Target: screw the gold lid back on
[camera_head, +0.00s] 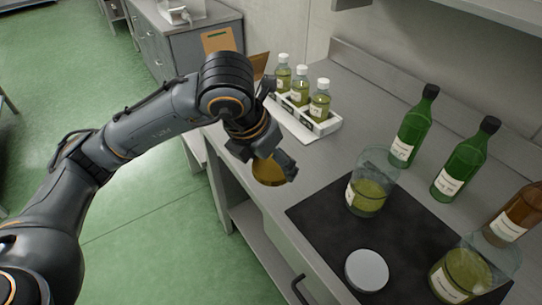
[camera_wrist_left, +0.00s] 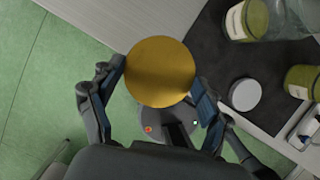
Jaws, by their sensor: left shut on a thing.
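The gold lid (camera_head: 268,174) is a round disc held between the fingers of my left gripper (camera_head: 266,160), near the counter's front edge. In the left wrist view the gold lid (camera_wrist_left: 160,72) shows its flat face between the two fingers (camera_wrist_left: 160,88). Two open glass jars with green contents and pale labels stand on a dark mat (camera_head: 325,225): one jar (camera_head: 368,192) at the mat's back, to the right of my gripper, the other (camera_head: 462,275) at lower right. My right gripper is not in view.
Two green bottles (camera_head: 412,130) (camera_head: 466,160) and a brown bottle (camera_head: 514,215) stand behind the mat. A white rack (camera_head: 318,127) with three white-capped small bottles stands at the counter's back. Green floor lies to the left of the counter (camera_head: 245,165).

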